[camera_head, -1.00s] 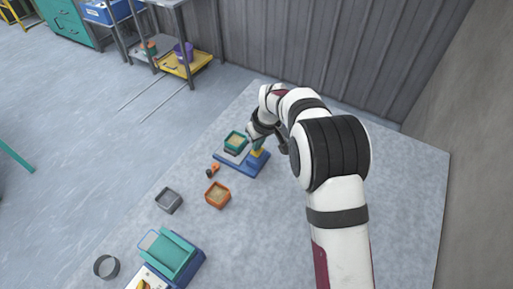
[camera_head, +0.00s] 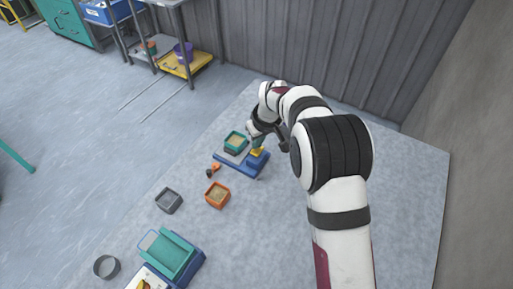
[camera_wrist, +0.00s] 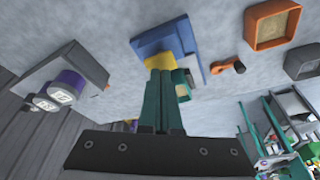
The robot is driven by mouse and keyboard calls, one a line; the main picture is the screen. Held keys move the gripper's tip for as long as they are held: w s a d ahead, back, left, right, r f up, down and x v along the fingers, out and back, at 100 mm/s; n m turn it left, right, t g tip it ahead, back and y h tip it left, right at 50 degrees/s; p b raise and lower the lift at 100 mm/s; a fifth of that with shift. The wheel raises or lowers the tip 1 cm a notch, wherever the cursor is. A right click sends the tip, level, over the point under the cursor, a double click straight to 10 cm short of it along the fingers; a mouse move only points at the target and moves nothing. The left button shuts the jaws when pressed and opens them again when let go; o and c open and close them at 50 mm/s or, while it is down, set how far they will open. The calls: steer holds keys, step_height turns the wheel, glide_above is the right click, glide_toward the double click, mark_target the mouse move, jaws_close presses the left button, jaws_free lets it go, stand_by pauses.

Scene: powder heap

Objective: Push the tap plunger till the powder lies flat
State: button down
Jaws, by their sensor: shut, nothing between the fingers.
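A blue base (camera_head: 231,163) carries a blue block with a yellow plunger top (camera_head: 256,152) and, beside it, a teal cup (camera_head: 235,141) with tan powder. My gripper (camera_head: 258,144) is just over the yellow top, its teal fingers shut and empty. In the wrist view my gripper's fingers (camera_wrist: 160,76) point at the yellow top (camera_wrist: 156,62) on the blue base (camera_wrist: 186,37); I cannot tell whether they touch it. The teal cup (camera_wrist: 183,90) is partly hidden behind the fingers there. How flat the powder lies is too small to tell.
An orange box with powder (camera_head: 217,195), an orange-and-black small part (camera_head: 213,170), a grey box (camera_head: 168,200), a grey ring-like cup (camera_head: 107,266) and a teal tray (camera_head: 172,254) stand nearer the camera. The table's right side is clear apart from my arm.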

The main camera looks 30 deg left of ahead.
mark_target(258, 150)
steer(key=shift+f, duration=1)
steer(key=shift+r, duration=1.4)
steer(key=shift+f, duration=0.25)
steer(key=shift+r, duration=0.25)
stand_by(0.7)
step_height(258, 150, up, 6)
stand_by(0.5)
